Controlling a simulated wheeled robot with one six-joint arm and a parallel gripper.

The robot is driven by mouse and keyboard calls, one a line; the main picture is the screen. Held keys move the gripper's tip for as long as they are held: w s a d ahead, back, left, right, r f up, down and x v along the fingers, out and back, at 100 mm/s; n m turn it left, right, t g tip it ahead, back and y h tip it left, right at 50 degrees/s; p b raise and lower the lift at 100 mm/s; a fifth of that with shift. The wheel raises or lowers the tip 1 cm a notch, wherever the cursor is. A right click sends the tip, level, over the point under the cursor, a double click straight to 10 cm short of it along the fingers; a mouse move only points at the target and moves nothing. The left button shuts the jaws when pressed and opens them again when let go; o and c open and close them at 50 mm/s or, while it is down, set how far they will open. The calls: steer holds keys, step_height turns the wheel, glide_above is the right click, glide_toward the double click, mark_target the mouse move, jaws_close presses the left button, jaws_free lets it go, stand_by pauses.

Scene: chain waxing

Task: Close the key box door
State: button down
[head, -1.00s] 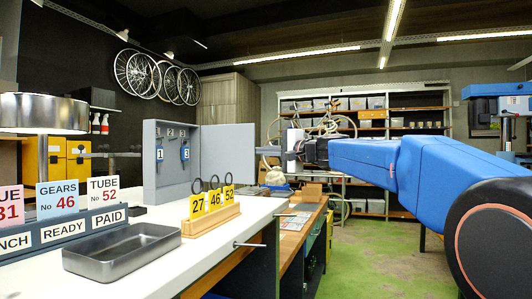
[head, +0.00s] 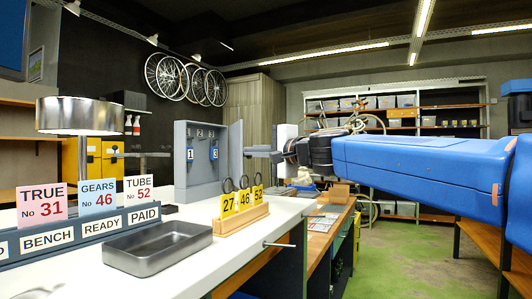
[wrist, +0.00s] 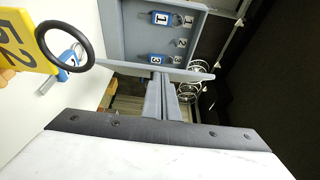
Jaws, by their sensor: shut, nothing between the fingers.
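The grey key box (head: 200,180) stands on the white bench with its front open. Its door (head: 236,148) is at the box's right side, standing out from the opening and seen at a steep slant. Inside hang blue key tags marked 1 (head: 190,154) and 3 (head: 214,153). My gripper (head: 250,151) is shut and empty, with its tips at the outer face of the door. In the wrist view, the shut fingers (wrist: 158,82) reach the door panel (wrist: 150,69); they seem to touch it. The box interior (wrist: 145,35) shows beyond the door.
A wooden block with yellow tags (head: 241,221) and a grey tray (head: 157,249) stand on the bench in front of the box. A card rack (head: 75,235) and lamp (head: 81,115) are at left. The wrist view shows another blue key tag (wrist: 67,58) on the bench.

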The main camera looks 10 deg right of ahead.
steer(key=shift+s+a, duration=0.25)
steer(key=shift+a, duration=0.75)
